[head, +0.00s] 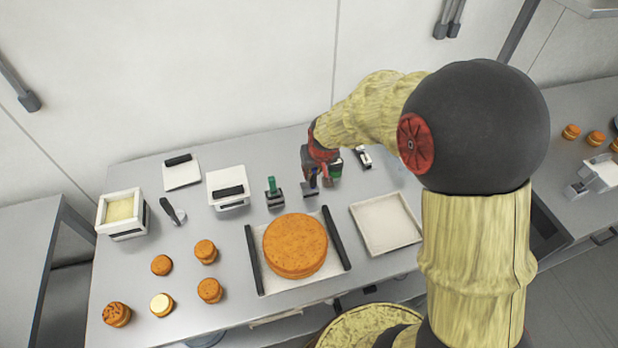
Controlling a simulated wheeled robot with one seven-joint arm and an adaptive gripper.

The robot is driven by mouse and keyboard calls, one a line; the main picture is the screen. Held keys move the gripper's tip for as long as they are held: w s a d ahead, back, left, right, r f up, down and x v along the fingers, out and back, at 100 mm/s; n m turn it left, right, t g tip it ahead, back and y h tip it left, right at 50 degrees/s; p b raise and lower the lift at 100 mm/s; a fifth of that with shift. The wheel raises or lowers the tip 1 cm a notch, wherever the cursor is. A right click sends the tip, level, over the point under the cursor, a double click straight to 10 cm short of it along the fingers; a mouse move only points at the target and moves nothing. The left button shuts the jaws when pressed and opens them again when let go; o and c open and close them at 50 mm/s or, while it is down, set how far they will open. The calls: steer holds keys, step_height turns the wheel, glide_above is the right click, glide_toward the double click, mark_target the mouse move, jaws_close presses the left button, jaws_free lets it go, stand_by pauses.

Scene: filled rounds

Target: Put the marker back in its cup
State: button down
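My gripper (321,174), red and dark, points down over the back middle of the steel table, right of a green-topped item (273,185) standing in a dark holder (275,201). Under the gripper is a small dark block-like thing (309,190), perhaps a cup. A small blue piece (313,180) shows just above it, between it and the gripper; it may be the marker. I cannot tell whether the gripper touches the blue piece, or whether its fingers are open or shut. A dark cylinder with green (335,166) shows right beside the gripper, partly hidden.
A large orange round cake (295,245) lies on a board between two dark bars in front. An empty white tray (386,223) is to the right. Several small rounds (161,265) stand front left. White boxes (228,187) and a dark-handled tool (172,211) are left.

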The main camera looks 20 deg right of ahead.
steer(key=shift+a+b+x, duration=0.2)
steer(key=shift+b+x, duration=0.15)
steer(key=shift+x, duration=2.8)
steer(key=shift+f, duration=0.25)
steer(key=c, duration=1.7)
jaws_free()
steer(key=shift+r, duration=0.1)
steer(key=shift+r, duration=0.1)
